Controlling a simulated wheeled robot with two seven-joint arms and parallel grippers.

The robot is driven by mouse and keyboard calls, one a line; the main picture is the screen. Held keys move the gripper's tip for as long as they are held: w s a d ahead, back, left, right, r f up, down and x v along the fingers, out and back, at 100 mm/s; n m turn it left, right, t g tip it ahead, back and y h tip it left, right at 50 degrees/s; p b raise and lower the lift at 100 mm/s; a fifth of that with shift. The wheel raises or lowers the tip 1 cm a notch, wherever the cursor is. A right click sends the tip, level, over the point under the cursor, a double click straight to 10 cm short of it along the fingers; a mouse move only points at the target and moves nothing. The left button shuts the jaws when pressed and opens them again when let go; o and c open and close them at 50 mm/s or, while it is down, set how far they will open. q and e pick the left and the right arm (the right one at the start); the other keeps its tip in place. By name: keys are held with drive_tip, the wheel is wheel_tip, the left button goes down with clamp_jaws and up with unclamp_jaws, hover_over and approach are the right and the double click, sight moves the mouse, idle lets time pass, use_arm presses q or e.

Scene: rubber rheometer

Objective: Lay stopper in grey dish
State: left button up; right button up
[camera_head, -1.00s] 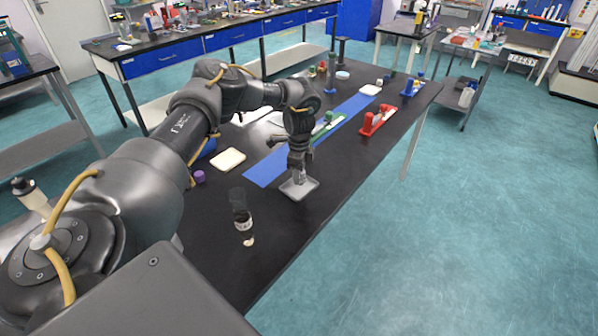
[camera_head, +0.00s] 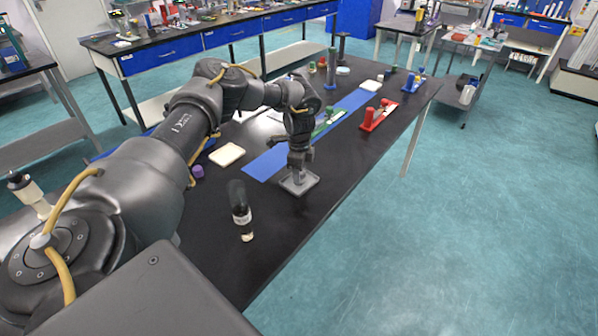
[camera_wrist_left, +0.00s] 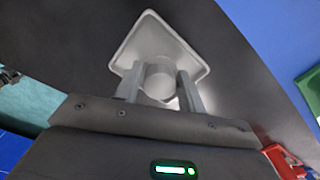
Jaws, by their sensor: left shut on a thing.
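The grey dish (camera_head: 299,183), a square shallow tray, stands on the black bench near its right edge. My left gripper (camera_head: 297,172) points down over it. In the left wrist view the gripper (camera_wrist_left: 161,88) is shut on the stopper (camera_wrist_left: 159,80), a pale grey round piece between the two fingers. The stopper is over the middle of the dish (camera_wrist_left: 134,48); I cannot tell whether it touches the dish floor. In the head view the fingers hide most of the stopper. My right gripper is not in view.
A purple cap (camera_head: 197,172), a cream pad (camera_head: 227,155), a blue strip (camera_head: 262,166) and a red rack (camera_head: 378,118) lie around.

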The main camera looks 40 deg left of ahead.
use_arm(q)
drive_tip(key=o, duration=1)
drive_tip(key=shift+o, duration=0.2)
wheel_tip(320, 180, up, 10)
drive_tip(key=shift+b, duration=0.7)
drive_tip(key=shift+r, duration=0.4)
drive_tip(key=shift+f, duration=0.1)
wheel_tip(320, 180, down, 11)
drive_tip(key=shift+r+p, duration=0.15)
drive_tip(key=shift+p, duration=0.6)
drive_tip(key=shift+r, duration=0.2)
